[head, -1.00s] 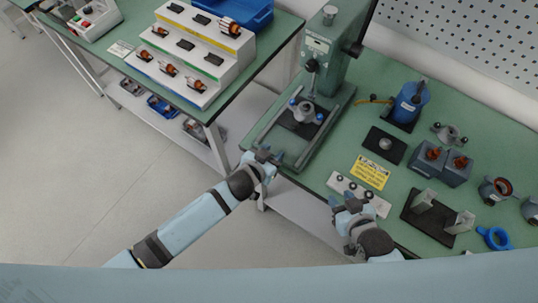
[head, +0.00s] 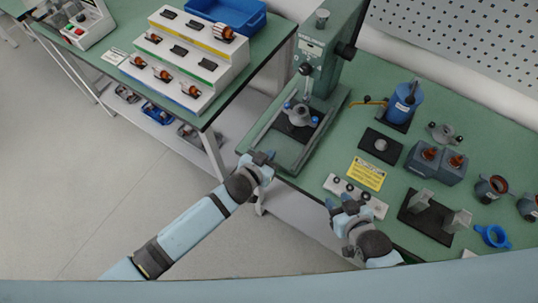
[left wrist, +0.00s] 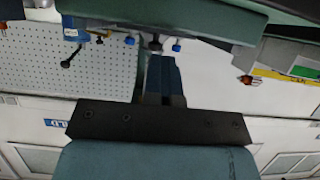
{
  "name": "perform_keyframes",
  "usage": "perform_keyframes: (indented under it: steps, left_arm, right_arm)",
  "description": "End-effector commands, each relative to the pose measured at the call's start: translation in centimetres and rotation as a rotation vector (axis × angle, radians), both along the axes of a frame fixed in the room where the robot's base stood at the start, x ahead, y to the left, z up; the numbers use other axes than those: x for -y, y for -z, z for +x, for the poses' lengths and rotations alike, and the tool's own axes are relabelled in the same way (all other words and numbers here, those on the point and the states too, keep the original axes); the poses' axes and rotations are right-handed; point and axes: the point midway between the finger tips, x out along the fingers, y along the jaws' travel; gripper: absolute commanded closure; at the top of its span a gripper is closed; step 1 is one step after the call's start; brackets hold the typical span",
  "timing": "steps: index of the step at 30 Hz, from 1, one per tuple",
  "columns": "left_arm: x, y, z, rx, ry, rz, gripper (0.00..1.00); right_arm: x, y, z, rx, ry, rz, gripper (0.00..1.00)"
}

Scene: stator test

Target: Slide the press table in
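The press table (head: 284,127) is a dark plate with a metal fixture and blue knobs. It sits on the base (head: 283,161) of the green press (head: 318,60), in front of its column and around below the ram. My left gripper (head: 264,156) is at the front edge of the press base, apart from the plate. In the left wrist view its fingers (left wrist: 162,75) look together, with nothing seen between them, and blue knobs show beyond. My right gripper (head: 338,201) is over the front bench edge by a white strip with dark buttons; its finger gap is unclear.
A yellow sign (head: 366,174), a black plate (head: 381,146), a blue device (head: 404,103), a grey double block (head: 435,162) and a dark bracket stand (head: 426,217) occupy the bench right of the press. A white stepped rack (head: 197,55) stands on the left bench. A gap separates the benches.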

Motion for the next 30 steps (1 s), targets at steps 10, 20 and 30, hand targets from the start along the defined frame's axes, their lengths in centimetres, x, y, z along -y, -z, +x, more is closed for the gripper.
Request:
perform_keyframes:
  steps: [10, 20, 30]
  left_arm:
    - [0.5, 0.0, 0.8, 0.001, -0.001, 0.0, 1.0]
    - [1.7, 0.0, 2.4, 0.0, 0.0, 0.0, 1.0]
    - [1.9, 0.0, 2.5, 0.0, 0.0, 0.0, 1.0]
  right_arm:
    - [0.0, 0.2, 0.0, 0.0, 0.0, 0.0, 0.63]
    - [0.0, 0.5, 0.0, 0.0, 0.0, 0.0, 0.63]
    - [0.0, 0.6, 0.0, 0.0, 0.0, 0.0, 0.63]
